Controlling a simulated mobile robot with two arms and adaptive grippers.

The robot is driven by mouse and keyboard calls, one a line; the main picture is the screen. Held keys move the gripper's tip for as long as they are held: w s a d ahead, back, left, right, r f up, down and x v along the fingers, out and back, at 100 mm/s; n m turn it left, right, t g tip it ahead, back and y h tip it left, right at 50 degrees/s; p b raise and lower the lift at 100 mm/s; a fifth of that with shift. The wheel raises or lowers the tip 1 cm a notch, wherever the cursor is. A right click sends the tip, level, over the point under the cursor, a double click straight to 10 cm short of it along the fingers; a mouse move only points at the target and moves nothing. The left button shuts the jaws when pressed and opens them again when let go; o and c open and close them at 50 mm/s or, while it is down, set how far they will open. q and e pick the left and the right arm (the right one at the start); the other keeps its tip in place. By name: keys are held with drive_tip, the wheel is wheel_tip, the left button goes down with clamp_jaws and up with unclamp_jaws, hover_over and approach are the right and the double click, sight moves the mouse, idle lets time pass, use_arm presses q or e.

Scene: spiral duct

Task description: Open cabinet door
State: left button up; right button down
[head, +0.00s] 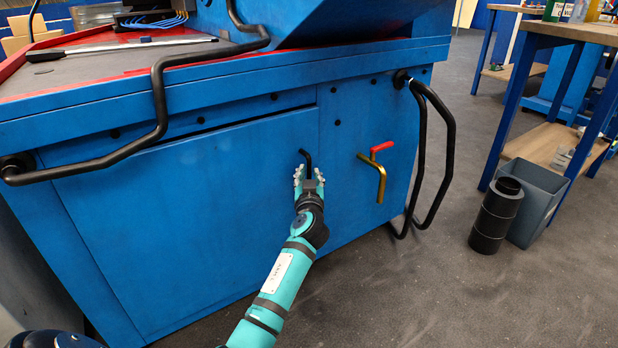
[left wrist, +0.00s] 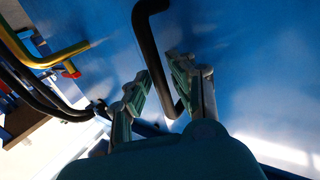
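The blue cabinet door (head: 190,210) lies flush in the front of the blue machine and looks shut. Its black bent handle (head: 306,158) is near the door's upper right edge. My left gripper (head: 309,176) is just below and in front of the handle. In the left wrist view the handle (left wrist: 151,58) runs down between the two spread fingers of my left gripper (left wrist: 156,78). The fingers are open, with a gap visible on at least one side of the handle. My right gripper is in neither view.
Right of the door is a brass pipe with a red lever (head: 380,160). Black bent rails stand out at the left (head: 110,155) and right (head: 447,150) of the machine. A black cylinder (head: 496,215) and a grey bin (head: 540,190) stand farther right. Floor before the door's right side is clear.

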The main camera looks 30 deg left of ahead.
use_arm(q)
drive_tip(key=shift+w+a, duration=0.2)
drive_tip(key=shift+w, duration=0.1)
clamp_jaws()
